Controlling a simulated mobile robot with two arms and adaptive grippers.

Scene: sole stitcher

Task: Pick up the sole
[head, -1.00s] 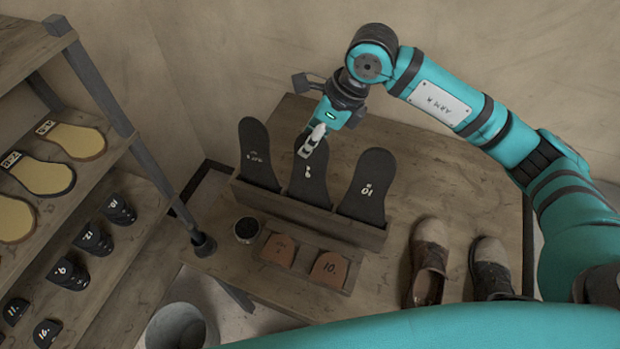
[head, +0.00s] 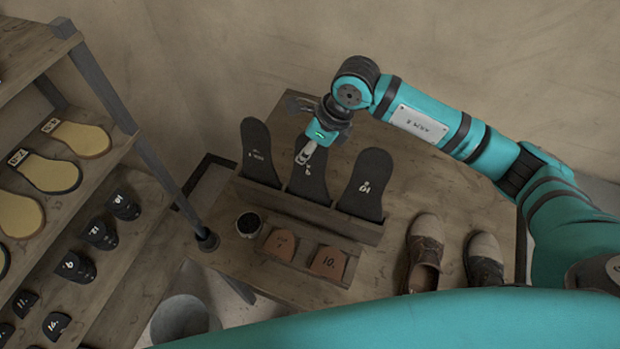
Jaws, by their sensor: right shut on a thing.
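Three dark soles stand upright in a wooden rack (head: 310,222) on the table: a left sole (head: 258,150), a middle sole (head: 308,182) and a right sole (head: 366,185) marked 10. My right gripper (head: 305,152) is at the upper part of the middle sole and shut on it. The gripper covers part of that sole's top, and its lower end is hidden by the rack's front board. My left gripper is not in view.
A small wooden tray (head: 305,258) with two brown heel pieces sits in front of the rack, beside a small dark round tin (head: 248,224). A pair of brown shoes (head: 424,250) stands at the right. A shelf (head: 100,215) with more soles and heels is at left, and a grey bin (head: 180,318) is below.

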